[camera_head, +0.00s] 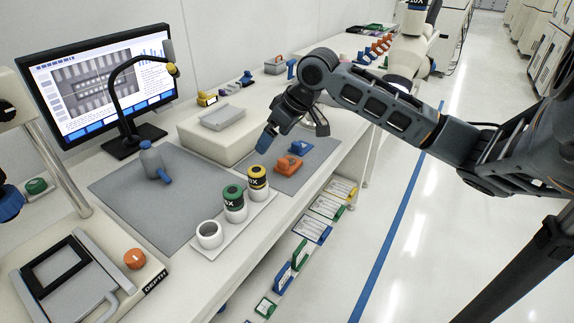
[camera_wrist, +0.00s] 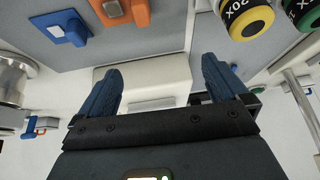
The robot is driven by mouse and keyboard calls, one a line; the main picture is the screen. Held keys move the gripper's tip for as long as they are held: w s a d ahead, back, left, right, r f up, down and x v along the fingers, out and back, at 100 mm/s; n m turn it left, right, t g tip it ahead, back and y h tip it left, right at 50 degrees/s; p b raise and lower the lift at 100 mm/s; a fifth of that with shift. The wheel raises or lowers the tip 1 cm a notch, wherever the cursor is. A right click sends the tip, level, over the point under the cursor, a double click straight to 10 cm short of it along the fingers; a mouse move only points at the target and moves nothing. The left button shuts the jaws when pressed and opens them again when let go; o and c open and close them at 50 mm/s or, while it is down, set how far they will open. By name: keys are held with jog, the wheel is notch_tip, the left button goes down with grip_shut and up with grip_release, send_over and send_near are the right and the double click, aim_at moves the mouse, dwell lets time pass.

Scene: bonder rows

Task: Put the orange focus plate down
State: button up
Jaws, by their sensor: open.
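The orange focus plate (camera_head: 288,166) lies on a small grey mat (camera_head: 318,152) near the bench's front edge. It also shows, partly cut off, at the top of the wrist view (camera_wrist: 122,12). A blue plate of similar shape (camera_head: 300,148) lies just behind it on the same mat. My gripper (camera_head: 266,140) is above the bench, to the left of both plates. In the wrist view my gripper (camera_wrist: 162,84) has its two blue fingers wide apart, with nothing held between them. The orange plate is clear of the fingers.
Yellow-banded (camera_head: 257,183) and green-banded (camera_head: 233,204) lens pieces and an empty white ring (camera_head: 209,234) stand on a white strip left of the plates.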

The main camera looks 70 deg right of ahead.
aim_at(288, 156)
jog(key=shift+g, duration=0.7)
jog(key=s, duration=0.1)
jog(key=s+d, duration=0.1)
jog(key=s+d+f, duration=0.1)
jog(key=s, duration=0.1)
jog(key=shift+d, duration=0.25)
jog(key=shift+s+d+f, duration=0.15)
jog(key=shift+s+f, duration=0.05)
jog(key=shift+f, duration=0.15)
jog(key=shift+s+p+x, duration=0.1)
jog(key=shift+p+x, duration=0.25)
jog(key=shift+x, duration=1.45)
jog(key=shift+s+p+x, duration=0.15)
jog(key=shift+p+x, duration=0.2)
jog(key=shift+x, duration=1.4)
jog(key=shift+f, duration=0.1)
jog(key=shift+c, duration=0.3)
jog(key=c, duration=1.1)
jog(key=shift+o, duration=0.2)
